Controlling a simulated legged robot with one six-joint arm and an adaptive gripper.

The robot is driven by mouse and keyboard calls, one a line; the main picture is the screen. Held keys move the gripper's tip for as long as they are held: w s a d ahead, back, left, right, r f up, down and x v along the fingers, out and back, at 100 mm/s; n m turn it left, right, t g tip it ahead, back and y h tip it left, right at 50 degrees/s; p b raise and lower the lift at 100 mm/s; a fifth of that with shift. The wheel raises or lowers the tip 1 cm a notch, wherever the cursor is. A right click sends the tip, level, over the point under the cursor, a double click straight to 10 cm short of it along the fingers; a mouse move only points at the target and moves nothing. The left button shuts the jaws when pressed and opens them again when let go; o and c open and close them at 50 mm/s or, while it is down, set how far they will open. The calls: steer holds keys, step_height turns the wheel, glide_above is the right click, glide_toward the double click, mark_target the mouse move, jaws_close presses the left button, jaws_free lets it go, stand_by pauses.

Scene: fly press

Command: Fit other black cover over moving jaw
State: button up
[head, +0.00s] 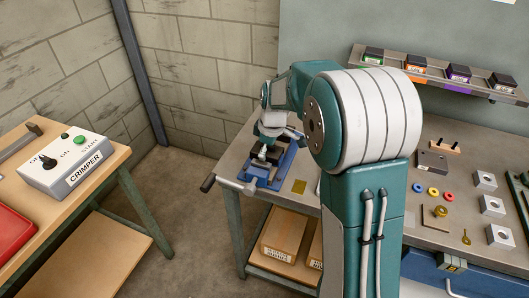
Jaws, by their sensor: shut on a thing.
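A blue bench vise (268,176) stands on the left end of the grey workbench, its handle sticking out to the left. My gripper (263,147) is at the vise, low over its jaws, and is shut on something. What it holds is too small and too covered to make out. My arm and gripper hide part of the vise. I cannot tell the moving jaw from the fixed one, and I cannot make out a black cover on either.
The workbench (231,161) holds a brass-coloured plate (299,187) beside the vise, and rings and metal blocks at right. A shelf (413,77) with labelled bins is behind. A crimper box (66,162) sits on a separate table at left. Open floor lies between.

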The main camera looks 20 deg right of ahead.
mark_target(272, 153)
steer(key=shift+s+d+f, duration=0.15)
steer(key=shift+d+f, duration=0.15)
steer(key=shift+f, duration=0.4)
steer(key=o, duration=0.9)
steer(key=shift+c, duration=0.2)
steer(key=r, duration=0.8)
steer(key=d+r, duration=0.1)
steer(key=r, duration=0.3)
steer(key=shift+s, duration=0.25)
steer(key=shift+a+r, duration=0.3)
steer(key=shift+r, duration=0.3)
steer(key=shift+d, duration=0.15)
steer(key=s+a+r+m+t, duration=0.1)
steer(key=s+r+m, duration=0.2)
steer(key=s, duration=0.4)
steer(key=s+r+m+t, duration=0.1)
steer(key=s+r+m, duration=0.15)
steer(key=s, duration=0.55)
steer(key=s+f+m+t+h, duration=0.1)
steer(key=s+m, duration=0.4)
steer(key=s, duration=0.6)
step_height(272, 153, down, 3)
steer(key=shift+s+r+t, duration=0.1)
steer(key=shift+s+t, duration=0.15)
steer(key=shift+t, duration=0.55)
